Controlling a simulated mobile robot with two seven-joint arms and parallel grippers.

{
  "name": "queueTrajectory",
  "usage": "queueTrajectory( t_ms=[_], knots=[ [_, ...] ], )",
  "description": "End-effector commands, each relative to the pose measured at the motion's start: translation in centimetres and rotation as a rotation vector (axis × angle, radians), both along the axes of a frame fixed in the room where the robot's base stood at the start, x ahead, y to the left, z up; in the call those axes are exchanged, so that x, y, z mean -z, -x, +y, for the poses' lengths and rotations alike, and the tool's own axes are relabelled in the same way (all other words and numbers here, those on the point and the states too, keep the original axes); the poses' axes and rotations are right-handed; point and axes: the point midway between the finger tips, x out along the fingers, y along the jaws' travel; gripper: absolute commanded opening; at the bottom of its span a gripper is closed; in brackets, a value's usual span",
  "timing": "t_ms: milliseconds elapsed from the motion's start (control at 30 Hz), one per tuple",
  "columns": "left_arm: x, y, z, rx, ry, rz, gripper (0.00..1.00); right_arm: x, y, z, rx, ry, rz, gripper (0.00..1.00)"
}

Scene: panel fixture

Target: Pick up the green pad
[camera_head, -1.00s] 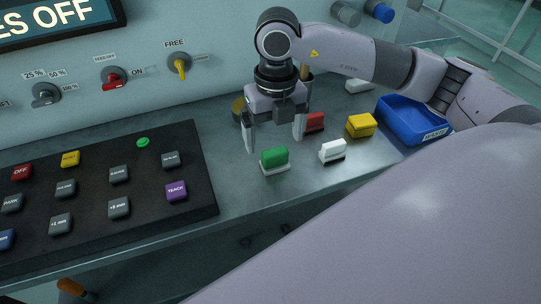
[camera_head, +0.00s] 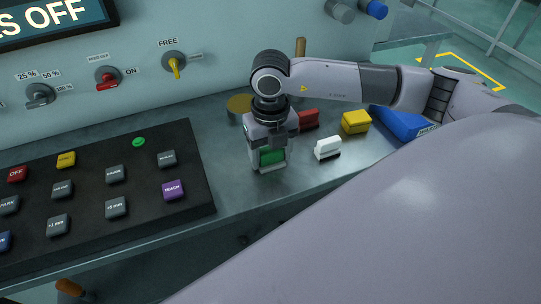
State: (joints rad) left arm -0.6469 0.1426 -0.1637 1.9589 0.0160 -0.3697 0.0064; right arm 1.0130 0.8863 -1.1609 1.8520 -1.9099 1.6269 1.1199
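The green pad (camera_head: 271,157) stands on the grey ledge, right of the black button panel, on a pale base. My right gripper (camera_head: 270,160) is lowered over it, with one finger at each side of the pad. The fingers appear closed against the pad, which is still at ledge height. The gripper's body hides the pad's top. My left gripper is not in view.
A white pad (camera_head: 327,148), a red pad (camera_head: 308,120) and a yellow pad (camera_head: 355,122) stand close by on the right. A blue bin (camera_head: 400,122) is beyond them, partly behind my arm. A brass disc (camera_head: 238,105) lies behind. The button panel (camera_head: 205,195) is at left.

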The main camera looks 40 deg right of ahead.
Motion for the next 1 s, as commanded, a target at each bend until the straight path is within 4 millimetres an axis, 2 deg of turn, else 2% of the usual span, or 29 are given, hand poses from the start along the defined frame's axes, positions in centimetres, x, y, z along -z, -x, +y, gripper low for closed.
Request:
queueTrajectory(
  t_ms=[367, 567, 767, 1000],
  knots=[
    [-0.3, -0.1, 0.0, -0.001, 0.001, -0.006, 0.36, -0.2, 0.0, 0.0, 0.000, 0.000, -0.001, 0.33],
    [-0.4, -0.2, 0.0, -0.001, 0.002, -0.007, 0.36, -2.0, -0.1, 0.0, 0.000, -0.001, -0.004, 0.33],
    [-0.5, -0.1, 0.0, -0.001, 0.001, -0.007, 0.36, -6.4, -0.1, 0.0, -0.001, -0.001, -0.008, 0.33],
    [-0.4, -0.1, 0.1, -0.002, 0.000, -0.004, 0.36, -13.9, -0.1, 0.1, 0.000, -0.001, -0.008, 0.33]
  ],
)
